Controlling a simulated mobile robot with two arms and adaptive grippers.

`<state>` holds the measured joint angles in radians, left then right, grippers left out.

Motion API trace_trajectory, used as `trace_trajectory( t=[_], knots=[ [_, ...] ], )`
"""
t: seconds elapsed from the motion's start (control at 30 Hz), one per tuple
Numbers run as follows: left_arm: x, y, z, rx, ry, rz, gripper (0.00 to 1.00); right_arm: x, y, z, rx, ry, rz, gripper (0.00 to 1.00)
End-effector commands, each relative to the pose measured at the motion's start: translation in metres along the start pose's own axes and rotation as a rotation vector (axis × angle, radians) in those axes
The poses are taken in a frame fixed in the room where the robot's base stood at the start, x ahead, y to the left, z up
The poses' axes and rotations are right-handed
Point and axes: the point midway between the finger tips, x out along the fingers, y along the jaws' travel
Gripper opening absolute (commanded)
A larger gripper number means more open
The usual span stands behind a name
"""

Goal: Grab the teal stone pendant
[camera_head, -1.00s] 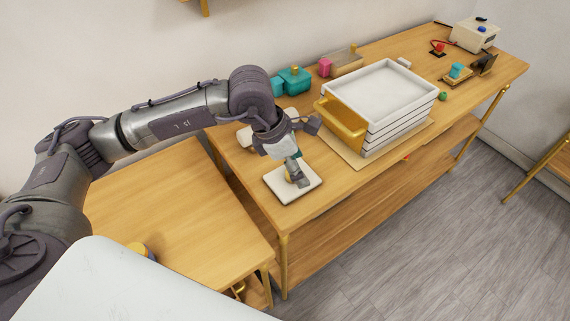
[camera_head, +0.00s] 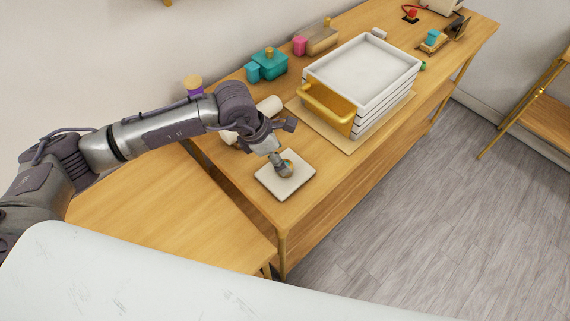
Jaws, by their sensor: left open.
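My left gripper (camera_head: 283,167) points down over a small white square tray (camera_head: 291,185) at the near left end of the long wooden table. It is open. A small round gold-coloured piece (camera_head: 288,168) shows at its fingertips, partly hidden by them. I cannot tell whether this is the teal stone pendant, and no teal stone shows clearly there. Other teal things are in view: a teal box with a gold knob (camera_head: 270,63) at the back and a teal piece (camera_head: 433,38) on a small stand at the far right. My right gripper is out of view.
A stack of white trays (camera_head: 365,70) with a gold handle (camera_head: 325,101) stands right of the gripper on a board. White rolls (camera_head: 269,106) lie behind my wrist. A lower table (camera_head: 165,210) is at left.

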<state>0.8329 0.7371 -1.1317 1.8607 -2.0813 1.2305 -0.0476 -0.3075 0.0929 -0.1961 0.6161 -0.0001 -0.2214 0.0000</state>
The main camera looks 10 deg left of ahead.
Motion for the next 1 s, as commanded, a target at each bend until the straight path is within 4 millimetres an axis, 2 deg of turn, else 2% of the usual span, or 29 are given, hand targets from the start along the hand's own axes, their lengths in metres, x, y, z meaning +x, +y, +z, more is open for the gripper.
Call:
trace_trajectory(
  t=[0.17, 0.27, 0.4, 0.7, 1.0],
  knots=[
    [0.013, -0.001, 0.0, -0.001, 0.002, -0.002, 0.71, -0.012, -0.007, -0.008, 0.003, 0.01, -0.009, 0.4],
    [0.028, 0.0, 0.0, -0.001, 0.003, -0.002, 0.71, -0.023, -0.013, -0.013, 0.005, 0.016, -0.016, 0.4],
    [0.048, 0.0, -0.001, 0.0, 0.0, -0.001, 0.71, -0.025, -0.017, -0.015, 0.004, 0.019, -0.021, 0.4],
    [0.055, 0.001, -0.002, 0.001, 0.0, 0.001, 0.71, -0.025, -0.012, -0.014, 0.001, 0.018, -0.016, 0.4],
    [0.054, 0.001, -0.002, 0.001, 0.0, 0.001, 0.21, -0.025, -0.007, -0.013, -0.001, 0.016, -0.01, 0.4]
  ],
)
